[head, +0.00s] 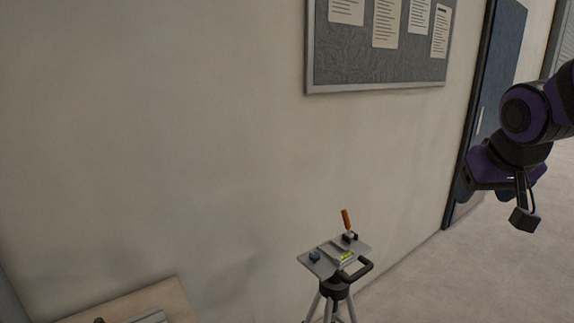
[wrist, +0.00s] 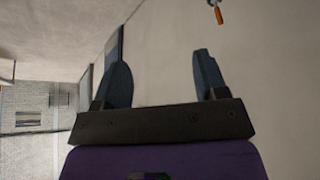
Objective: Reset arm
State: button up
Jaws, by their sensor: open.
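My gripper (head: 490,180) is at the right of the head view, held up in the air in front of the blue door. It is purple and black. In the wrist view my gripper (wrist: 163,75) shows two dark blue-grey fingers spread wide, with nothing between them but wall behind.
A tripod with a grey plate (head: 316,263) stands near the wall, low in the head view. A wooden table corner (head: 150,299) is at bottom left. Floor at right is clear.

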jog(key=s+a+r+n+g+y, duration=0.1)
jog(key=s+a, duration=0.2)
jog(key=s, duration=1.1)
jog(key=shift+s+a+r+y, duration=0.2)
jog(key=shift+s+r+y, duration=0.05)
jog(key=shift+y, duration=0.15)
